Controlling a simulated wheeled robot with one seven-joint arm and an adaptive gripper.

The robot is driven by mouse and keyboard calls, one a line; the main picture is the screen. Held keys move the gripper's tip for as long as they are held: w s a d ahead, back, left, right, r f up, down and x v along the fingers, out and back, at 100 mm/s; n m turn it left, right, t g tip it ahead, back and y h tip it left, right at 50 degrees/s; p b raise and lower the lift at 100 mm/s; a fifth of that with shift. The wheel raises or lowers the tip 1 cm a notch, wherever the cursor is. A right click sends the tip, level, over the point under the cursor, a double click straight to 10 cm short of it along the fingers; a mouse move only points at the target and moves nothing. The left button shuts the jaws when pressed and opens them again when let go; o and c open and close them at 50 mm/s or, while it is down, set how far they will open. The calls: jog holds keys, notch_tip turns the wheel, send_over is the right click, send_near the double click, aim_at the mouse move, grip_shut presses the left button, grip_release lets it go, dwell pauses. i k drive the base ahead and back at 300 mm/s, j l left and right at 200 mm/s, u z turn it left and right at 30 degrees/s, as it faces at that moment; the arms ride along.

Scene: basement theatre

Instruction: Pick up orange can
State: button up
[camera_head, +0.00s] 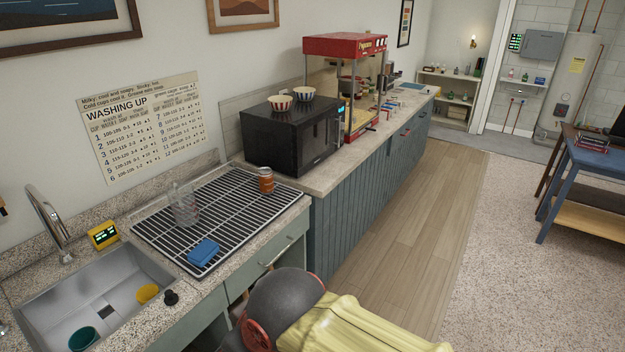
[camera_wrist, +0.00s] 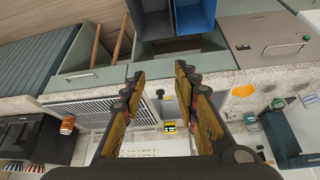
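The orange can (camera_head: 266,180) stands upright on the black wire drying rack (camera_head: 226,218), near its back right corner and close to the microwave. In the wrist view the can (camera_wrist: 68,124) shows at the left, beside the rack. My gripper (camera_wrist: 160,82) is open and empty in the wrist view, its two fingers spread apart. The can is outside the fingers, off to their left. In the head view my arm shows at the bottom middle, and the gripper fingers cannot be made out.
A clear glass (camera_head: 185,208) and a blue cloth-like item (camera_head: 203,251) are on the rack. The black microwave (camera_head: 292,133) stands right behind the can. The sink (camera_head: 98,302) and faucet (camera_head: 50,222) are at left. The wood floor (camera_head: 415,225) right of the counter is clear.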

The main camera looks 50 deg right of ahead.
aim_at(266, 178)
jog(key=z, duration=1.1)
jog(key=i+l, duration=0.2)
jog(key=i+l+u, duration=0.1)
jog(key=l, duration=0.35)
jog(key=i+l, duration=0.35)
jog(key=l, duration=0.3)
jog(key=i+l+u, duration=0.1)
jog(key=i+l, duration=0.2)
jog(key=i, duration=0.3)
jog(key=i+l+u, duration=0.1)
jog(key=i, duration=0.4)
jog(key=i+l, duration=0.3)
jog(key=i, duration=0.2)
